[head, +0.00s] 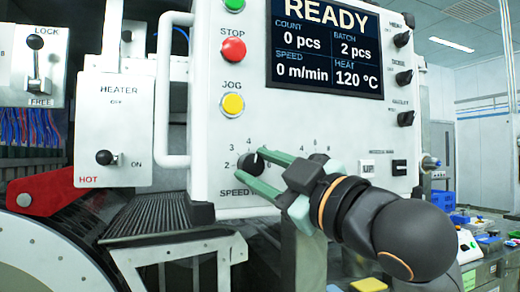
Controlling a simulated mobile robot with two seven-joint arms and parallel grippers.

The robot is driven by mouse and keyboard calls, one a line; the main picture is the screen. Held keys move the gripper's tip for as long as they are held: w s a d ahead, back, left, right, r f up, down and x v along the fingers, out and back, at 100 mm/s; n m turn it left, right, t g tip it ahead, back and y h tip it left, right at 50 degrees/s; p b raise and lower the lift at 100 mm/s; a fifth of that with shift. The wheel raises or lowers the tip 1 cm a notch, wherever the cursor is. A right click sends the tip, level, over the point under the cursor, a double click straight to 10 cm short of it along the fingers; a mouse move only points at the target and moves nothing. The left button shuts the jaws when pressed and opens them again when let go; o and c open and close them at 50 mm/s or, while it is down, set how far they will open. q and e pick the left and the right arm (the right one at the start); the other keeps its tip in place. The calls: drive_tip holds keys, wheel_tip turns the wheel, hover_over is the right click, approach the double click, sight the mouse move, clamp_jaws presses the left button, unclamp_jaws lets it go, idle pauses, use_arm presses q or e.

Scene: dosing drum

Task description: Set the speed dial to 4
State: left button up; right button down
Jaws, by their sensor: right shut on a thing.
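The speed dial (246,164) is a round black knob low on the white control panel (210,120), above the word SPEED. The numbers 2, 3 and 4 show around its left and top, and a 6 shows at its right. A light mark on the knob appears to point up and right, past the 4, but part of it is hidden by a finger. My right gripper (257,168) has green fingers, one above and one below the knob, and is shut on it. My left gripper is not in view.
A display (325,48) reads READY, with speed 0 m/min. Green, red STOP (233,50) and yellow JOG (233,104) buttons sit above the dial. A second scale (315,148) lies right of it, partly behind my gripper. A white handle (163,90) and heater lever box (115,125) stand left.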

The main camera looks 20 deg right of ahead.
drive_tip(key=shift+r+n+p, duration=0.25)
drive_tip(key=shift+n+p, duration=0.45)
drive_tip(key=shift+p, duration=0.05)
drive_tip(key=shift+f+n+g+p, duration=0.15)
drive_tip(key=shift+n+g+p, duration=0.35)
drive_tip(key=shift+n+p, duration=0.1)
drive_tip(key=shift+f, duration=0.1)
drive_tip(key=shift+c, duration=1.9)
unclamp_jaws()
